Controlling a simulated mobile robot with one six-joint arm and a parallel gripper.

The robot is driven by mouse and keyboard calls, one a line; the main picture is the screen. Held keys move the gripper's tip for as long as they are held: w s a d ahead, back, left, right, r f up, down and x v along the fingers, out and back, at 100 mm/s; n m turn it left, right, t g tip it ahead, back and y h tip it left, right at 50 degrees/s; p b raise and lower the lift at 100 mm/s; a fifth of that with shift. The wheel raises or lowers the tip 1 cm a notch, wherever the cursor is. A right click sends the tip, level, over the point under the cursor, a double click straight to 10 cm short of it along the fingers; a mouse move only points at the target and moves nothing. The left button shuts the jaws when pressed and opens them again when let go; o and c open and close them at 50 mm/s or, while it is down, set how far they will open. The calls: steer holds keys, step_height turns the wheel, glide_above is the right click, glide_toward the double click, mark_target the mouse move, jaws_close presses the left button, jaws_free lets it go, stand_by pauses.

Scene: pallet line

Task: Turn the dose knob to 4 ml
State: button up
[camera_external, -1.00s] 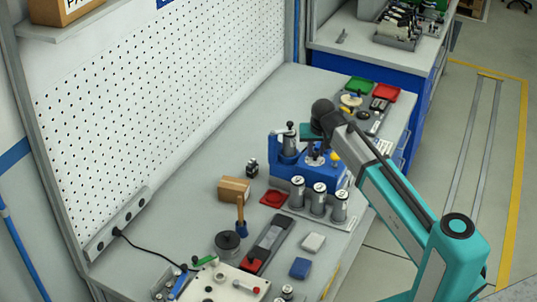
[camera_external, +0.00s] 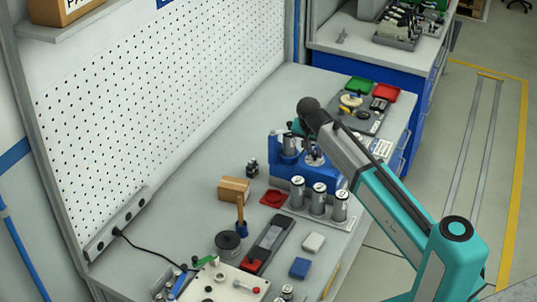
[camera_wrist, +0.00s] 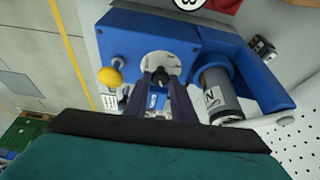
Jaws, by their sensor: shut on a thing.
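The blue dosing machine (camera_external: 284,172) stands on the bench, partly hidden by my arm in the external view. In the wrist view its blue housing (camera_wrist: 130,40) has a round pale dial (camera_wrist: 160,62) and a yellow ball (camera_wrist: 110,77). A silver cylinder (camera_wrist: 220,95) sits in a blue holder beside it. My gripper (camera_wrist: 160,82) is over the dial, its dark fingers close together and shut on the dose knob. The knob is mostly hidden between the fingers, and I cannot read its setting.
A tray with several silver cylinders (camera_external: 319,198) stands in front of the machine. A grey board (camera_external: 369,126) with small parts lies behind.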

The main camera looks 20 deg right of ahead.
steer(key=o, duration=1.1)
steer(key=shift+c, duration=0.2)
steer(key=shift+r, duration=0.15)
steer(key=b+v, duration=0.3)
steer(key=v, duration=1)
steer(key=shift+r, duration=0.25)
steer(key=shift+a, duration=0.1)
